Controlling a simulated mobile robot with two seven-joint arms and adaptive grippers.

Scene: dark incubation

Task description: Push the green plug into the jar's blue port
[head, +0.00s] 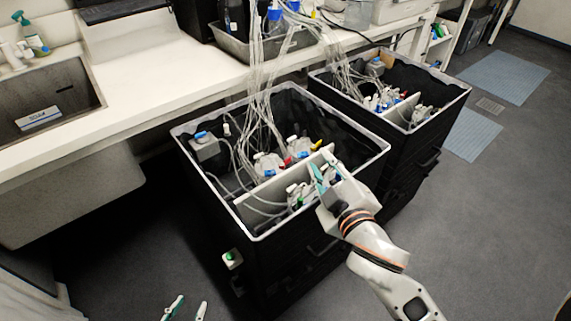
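My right gripper (323,161) is over the front right part of the near black bin, by its pale divider. Its two teal-padded fingers look apart, and I see nothing clearly held between them. My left gripper (188,307) is at the bottom edge, low in front of the bin, with its fingers apart and empty. Jars with coloured ports stand in the bin; one has a blue port (271,154). Small green and blue pieces (298,201) lie in the front compartment beside my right gripper. I cannot tell which piece is the green plug.
The near bin's pale rim (213,204) surrounds the jars, and clear tubes (257,75) hang into it from the bench (150,82). A second bin (450,95) stands behind at the right. A small box with a green top (231,259) is on the near bin's front side.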

